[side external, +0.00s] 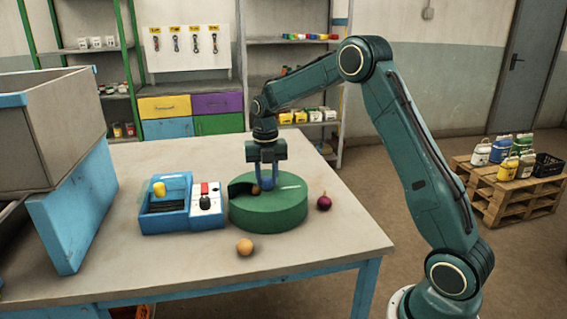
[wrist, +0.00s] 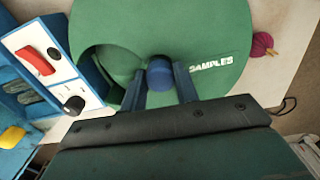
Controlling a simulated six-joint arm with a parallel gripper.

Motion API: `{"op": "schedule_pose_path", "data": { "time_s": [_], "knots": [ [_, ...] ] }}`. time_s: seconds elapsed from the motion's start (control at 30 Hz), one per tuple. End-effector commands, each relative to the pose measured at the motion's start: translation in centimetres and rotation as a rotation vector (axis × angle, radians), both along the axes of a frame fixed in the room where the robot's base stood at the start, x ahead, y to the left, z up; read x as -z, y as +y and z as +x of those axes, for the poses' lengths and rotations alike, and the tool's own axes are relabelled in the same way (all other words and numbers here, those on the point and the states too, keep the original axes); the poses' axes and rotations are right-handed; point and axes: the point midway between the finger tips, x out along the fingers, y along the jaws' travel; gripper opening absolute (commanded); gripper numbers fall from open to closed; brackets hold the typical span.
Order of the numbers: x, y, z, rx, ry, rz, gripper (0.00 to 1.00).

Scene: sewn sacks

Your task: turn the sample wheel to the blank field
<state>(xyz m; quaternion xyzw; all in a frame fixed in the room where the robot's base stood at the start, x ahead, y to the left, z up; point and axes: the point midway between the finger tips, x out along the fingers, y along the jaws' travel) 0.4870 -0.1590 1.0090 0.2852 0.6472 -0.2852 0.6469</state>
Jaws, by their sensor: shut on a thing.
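The sample wheel (side external: 270,213) is a thick green disc on the table. It also fills the top of the wrist view (wrist: 200,25), with the word SAMPLES on its right side. A blue knob (wrist: 160,72) stands at its middle. My gripper (side external: 267,180) points down over the disc, its two blue fingers shut on the knob from either side. A dark-edged cutout (side external: 240,188) shows on the disc's left. A small brown round thing (side external: 256,190) shows beside it in the side view. In the wrist view a finger partly hides the cutout, and what shows there is green.
A blue and white box (side external: 205,205) with a red switch and black dial stands close left of the wheel. A blue tray (side external: 163,210) with a yellow thing adjoins it.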

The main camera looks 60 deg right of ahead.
Motion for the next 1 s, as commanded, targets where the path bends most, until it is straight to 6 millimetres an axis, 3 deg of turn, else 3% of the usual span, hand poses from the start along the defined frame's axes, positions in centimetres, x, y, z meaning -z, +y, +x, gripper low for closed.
{"op": "schedule_pose_path", "data": {
  "time_s": [0.43,1.0],
  "knots": [
    [-0.2,0.05,0.1,-0.19,-0.004,-0.001,0.0],
    [-0.2,0.05,0.1,-0.243,-0.004,-0.002,0.0]
  ]
}}
